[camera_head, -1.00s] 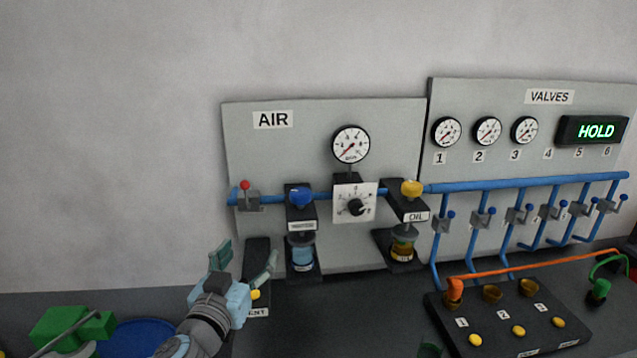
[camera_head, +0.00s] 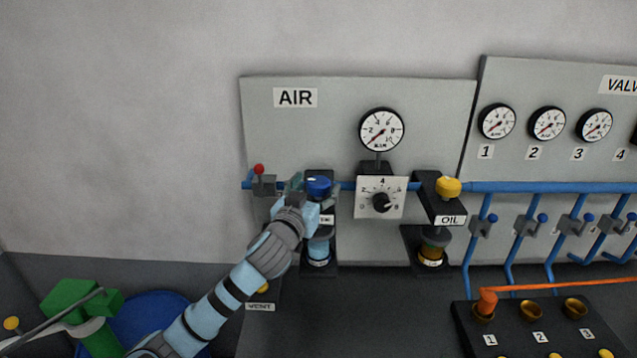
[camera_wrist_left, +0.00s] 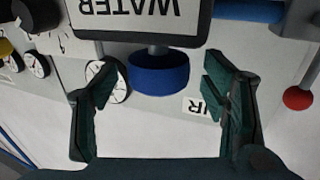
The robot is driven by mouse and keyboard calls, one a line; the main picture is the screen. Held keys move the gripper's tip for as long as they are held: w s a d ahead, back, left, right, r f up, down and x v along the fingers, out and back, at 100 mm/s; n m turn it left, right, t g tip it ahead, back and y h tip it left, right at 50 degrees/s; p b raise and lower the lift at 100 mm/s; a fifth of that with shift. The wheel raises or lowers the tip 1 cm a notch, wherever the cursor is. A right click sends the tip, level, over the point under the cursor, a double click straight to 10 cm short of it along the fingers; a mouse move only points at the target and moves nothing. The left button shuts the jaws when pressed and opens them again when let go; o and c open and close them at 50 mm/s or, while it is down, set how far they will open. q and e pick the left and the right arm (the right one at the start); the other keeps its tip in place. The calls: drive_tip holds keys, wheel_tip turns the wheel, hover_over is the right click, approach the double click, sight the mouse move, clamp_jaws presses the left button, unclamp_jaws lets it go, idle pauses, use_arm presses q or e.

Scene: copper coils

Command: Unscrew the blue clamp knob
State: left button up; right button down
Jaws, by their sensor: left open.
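The blue clamp knob (camera_head: 318,186) sits on top of the dark water unit bracket, below the AIR sign on the grey panel. My left gripper (camera_head: 302,184) is up at the knob, its fingers partly hidden behind its own wrist in the head view. In the left wrist view the knob (camera_wrist_left: 158,73) is just ahead of the open left gripper (camera_wrist_left: 160,85), between the lines of its two green fingers, with a visible gap on both sides. The upside-down WATER label (camera_wrist_left: 145,10) shows on the bracket beyond. My right gripper is not in view.
A red-tipped lever (camera_head: 259,170) is just left of the gripper. The white dial box (camera_head: 380,196) and the yellow-topped OIL unit (camera_head: 448,187) are to the right. A blue pipe (camera_head: 520,187) runs along the panels. A green object (camera_head: 78,299) stands at lower left.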

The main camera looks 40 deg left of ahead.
use_arm(q)
drive_tip(key=shift+w+a+f, duration=0.1)
drive_tip(key=shift+w, duration=0.55)
drive_tip(key=shift+w+a+f, duration=0.1)
drive_tip(key=shift+w, duration=0.5)
drive_tip(key=shift+s+r, duration=0.25)
drive_tip(key=shift+s, duration=0.3)
drive_tip(key=shift+c, duration=0.3)
drive_tip(key=shift+s, duration=0.1)
drive_tip(key=c, duration=1.1)
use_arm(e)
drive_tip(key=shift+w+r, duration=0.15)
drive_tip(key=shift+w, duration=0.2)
